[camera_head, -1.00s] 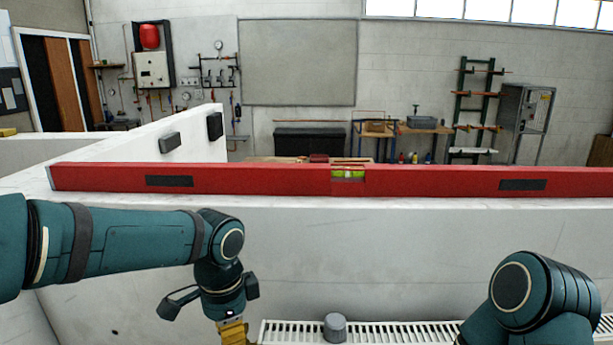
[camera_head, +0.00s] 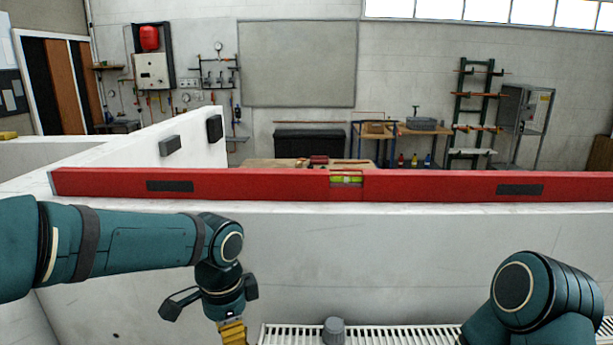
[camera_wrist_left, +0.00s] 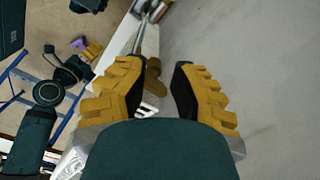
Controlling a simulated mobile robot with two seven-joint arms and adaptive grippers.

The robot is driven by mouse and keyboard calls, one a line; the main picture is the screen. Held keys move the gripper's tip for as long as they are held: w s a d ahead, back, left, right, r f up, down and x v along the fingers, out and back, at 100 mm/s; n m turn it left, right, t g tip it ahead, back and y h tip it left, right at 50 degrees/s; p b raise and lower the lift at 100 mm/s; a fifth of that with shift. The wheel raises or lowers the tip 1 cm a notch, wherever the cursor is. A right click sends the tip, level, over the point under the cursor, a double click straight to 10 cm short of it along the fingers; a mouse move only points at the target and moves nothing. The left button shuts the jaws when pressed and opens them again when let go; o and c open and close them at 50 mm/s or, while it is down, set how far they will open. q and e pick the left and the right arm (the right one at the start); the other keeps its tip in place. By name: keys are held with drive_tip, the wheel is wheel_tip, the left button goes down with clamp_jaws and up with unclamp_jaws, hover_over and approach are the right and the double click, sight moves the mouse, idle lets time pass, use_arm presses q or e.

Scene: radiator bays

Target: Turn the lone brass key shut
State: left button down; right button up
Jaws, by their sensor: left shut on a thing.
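My left gripper (camera_head: 232,333) reaches down in front of the white wall, left of the radiator (camera_head: 390,334); its yellow fingertips run off the bottom edge. In the left wrist view, the left gripper (camera_wrist_left: 158,82) has its two yellow fingers with dark pads on either side of a small brass-brown piece (camera_wrist_left: 153,78), which looks like the brass key. The gripper is shut on it, though the fingers hide part of it. The key's angle cannot be told.
A long red spirit level (camera_head: 260,185) lies along the wall top.

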use_arm(q)
drive_tip(key=shift+a+f, duration=0.25)
drive_tip(key=shift+a, duration=0.25)
wheel_tip(320, 180, up, 6)
drive_tip(key=p, duration=0.5)
drive_tip(key=shift+w, duration=0.15)
